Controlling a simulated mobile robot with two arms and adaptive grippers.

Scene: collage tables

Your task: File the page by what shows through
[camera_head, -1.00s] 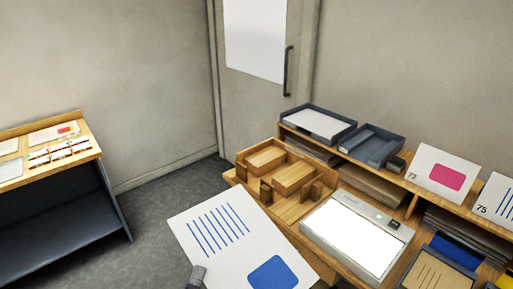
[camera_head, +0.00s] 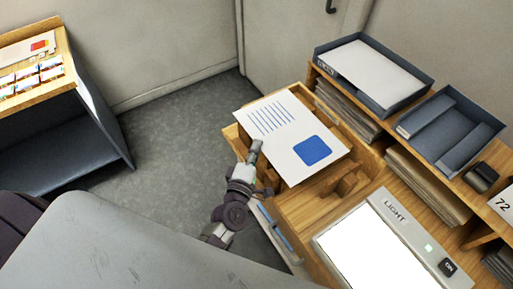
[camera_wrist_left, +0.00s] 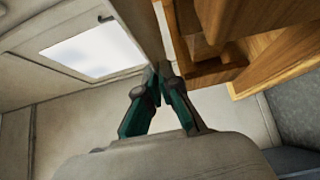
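The white page (camera_head: 285,118), with blue lines and a blue rounded square on its upper face, lies over the wooden sorter (camera_head: 372,155) and hides most of it. I cannot tell whether the page rests on it. My left gripper (camera_head: 255,150) is at the page's near left edge, its fingers pinched together on it. In the left wrist view my left fingers (camera_wrist_left: 158,72) meet, with wooden walls of the sorter (camera_wrist_left: 245,55) close to the right. The light panel (camera_head: 372,250), labelled LIGHT, glows white and bare. My right gripper is not in view.
A grey tray with white paper (camera_head: 385,72) and an emptier grey tray (camera_head: 450,125) stand on the shelf at right, above stacked sheets (camera_head: 430,180). A card marked 72 (camera_head: 504,201) is at the right edge. A side table (camera_head: 60,75) stands at left; floor (camera_head: 175,140) lies between.

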